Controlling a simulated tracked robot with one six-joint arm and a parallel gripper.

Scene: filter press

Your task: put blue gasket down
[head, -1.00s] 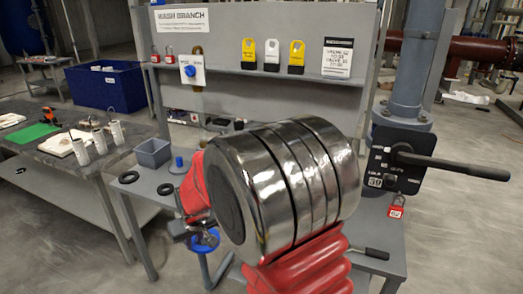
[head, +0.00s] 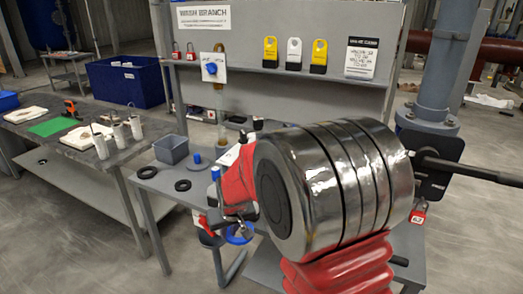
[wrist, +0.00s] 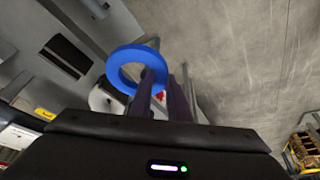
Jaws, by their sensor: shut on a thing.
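The blue gasket (wrist: 114,68) is a flat ring. In the wrist view it sits at the tips of my gripper (wrist: 167,92), whose dark fingers are closed on its right edge. In the head view the gasket (head: 238,239) hangs below my gripper (head: 226,222), in front of the bench's front edge. It appears clear of any surface. My large metal and red arm covers much of the bench (head: 165,187) behind it.
On the bench are two black rings (head: 147,172), a grey bin (head: 171,150) and a small blue-topped piece (head: 195,158). A lever (head: 465,168) juts out at right. A side table (head: 45,150) with white cylinders stands left. Open floor lies between the tables.

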